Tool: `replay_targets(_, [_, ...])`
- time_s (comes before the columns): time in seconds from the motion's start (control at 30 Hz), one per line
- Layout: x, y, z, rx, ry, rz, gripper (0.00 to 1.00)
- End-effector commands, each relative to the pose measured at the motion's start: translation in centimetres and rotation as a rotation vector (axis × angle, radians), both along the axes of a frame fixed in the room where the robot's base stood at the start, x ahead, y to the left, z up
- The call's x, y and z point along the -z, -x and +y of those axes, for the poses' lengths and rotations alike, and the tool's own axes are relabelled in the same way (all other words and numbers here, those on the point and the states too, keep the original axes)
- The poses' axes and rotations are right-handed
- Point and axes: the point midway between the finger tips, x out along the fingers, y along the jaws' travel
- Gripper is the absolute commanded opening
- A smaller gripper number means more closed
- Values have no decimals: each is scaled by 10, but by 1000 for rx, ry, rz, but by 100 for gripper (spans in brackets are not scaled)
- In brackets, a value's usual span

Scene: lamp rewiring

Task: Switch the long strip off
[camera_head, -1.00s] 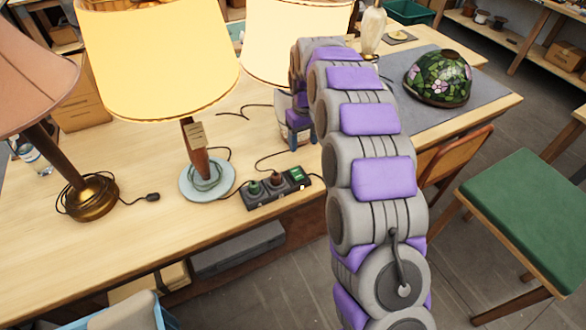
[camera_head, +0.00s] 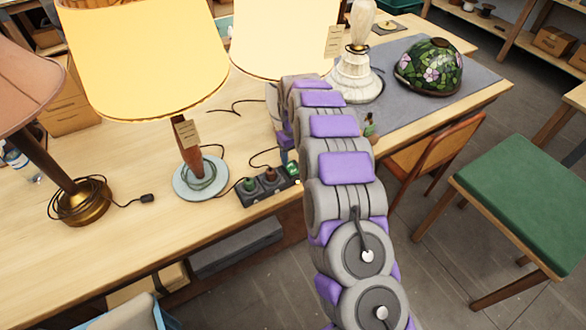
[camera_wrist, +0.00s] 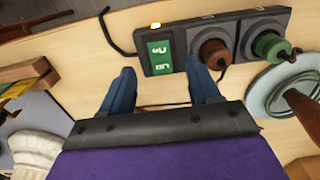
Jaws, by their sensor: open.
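The long strip (camera_head: 262,190) is a dark power strip near the front edge of the workbench. In the wrist view the long strip (camera_wrist: 225,38) holds a brown plug (camera_wrist: 215,52) and a green plug (camera_wrist: 270,46). Contact cannot be told. In the head view my arm hides most of the gripper.
A lit lamp (camera_head: 145,60) on a pale round base (camera_head: 200,182) stands left of the strip, with another lit lamp (camera_head: 285,35) behind. A brass-based lamp (camera_head: 80,205) is farther left. A stained-glass shade (camera_head: 430,68) lies on a grey mat (camera_head: 480,85). Chairs stand at right.

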Motion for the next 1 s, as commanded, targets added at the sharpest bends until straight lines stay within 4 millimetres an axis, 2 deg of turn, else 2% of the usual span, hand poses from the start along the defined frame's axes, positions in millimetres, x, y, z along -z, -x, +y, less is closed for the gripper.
replay_targets(0.03, [13,1,0,0,1,3,62])
replay_targets(0.2, [43,2,0,1,2,5,62])
replay_targets(0.4, [62,1,2,1,3,1,62])
replay_targets(0.8, [67,0,0,1,1,-1,61])
replay_targets(1.0, [67,0,0,1,1,-1,42])
